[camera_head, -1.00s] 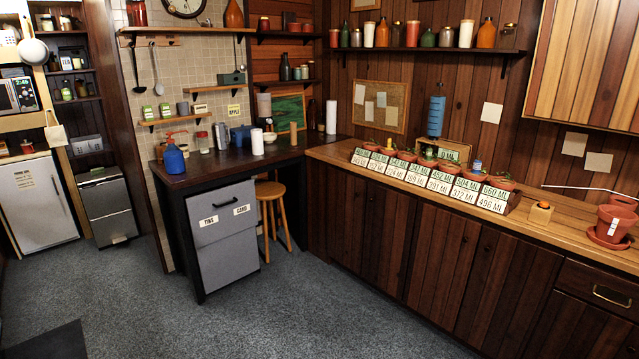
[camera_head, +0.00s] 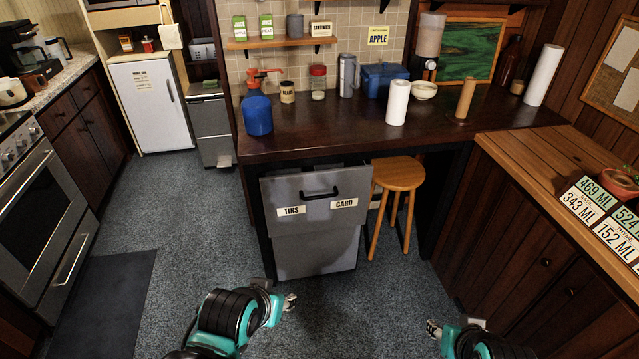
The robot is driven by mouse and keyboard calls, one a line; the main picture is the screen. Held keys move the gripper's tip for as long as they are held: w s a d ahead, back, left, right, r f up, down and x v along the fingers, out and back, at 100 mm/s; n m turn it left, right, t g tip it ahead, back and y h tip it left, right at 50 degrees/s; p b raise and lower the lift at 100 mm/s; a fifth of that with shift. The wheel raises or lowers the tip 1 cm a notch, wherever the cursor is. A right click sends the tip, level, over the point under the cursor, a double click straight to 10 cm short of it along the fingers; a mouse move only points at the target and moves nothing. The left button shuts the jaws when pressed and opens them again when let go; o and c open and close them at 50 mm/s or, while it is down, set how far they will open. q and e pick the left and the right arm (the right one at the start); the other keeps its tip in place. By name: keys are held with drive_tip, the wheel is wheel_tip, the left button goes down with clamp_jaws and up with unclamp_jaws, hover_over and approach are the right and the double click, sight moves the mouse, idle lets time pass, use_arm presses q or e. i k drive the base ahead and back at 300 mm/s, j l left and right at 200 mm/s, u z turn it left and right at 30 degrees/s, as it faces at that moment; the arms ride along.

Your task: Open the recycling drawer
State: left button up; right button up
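The recycling drawer (camera_head: 290,192) is a grey front with a black bar handle (camera_head: 320,194) and two labels, TINS and CARD. It sits under the left part of the dark wooden counter, above a grey lower panel (camera_head: 318,258). My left gripper (camera_head: 290,302) is low in front of the unit, well apart from the handle. My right gripper (camera_head: 432,328) is lower and to the right, also apart from it. Both look empty, but their fingers are too small to tell open from shut.
A wooden stool (camera_head: 398,174) stands just right of the drawer. A blue jug (camera_head: 257,114) and a paper roll (camera_head: 397,102) stand on the counter (camera_head: 330,138) above. The grey floor before the drawer is clear. A wooden worktop (camera_head: 545,160) closes off the right.

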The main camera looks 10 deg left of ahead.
sight(298, 201)
drive_tip(key=i+u, duration=0.25)
drive_tip(key=i, duration=0.25)
drive_tip(key=i+l+u, duration=0.25)
drive_tip(key=i, duration=0.2)
drive_tip(key=i+l+u, duration=0.25)
drive_tip(key=i, duration=0.2)
drive_tip(key=k, duration=0.75)
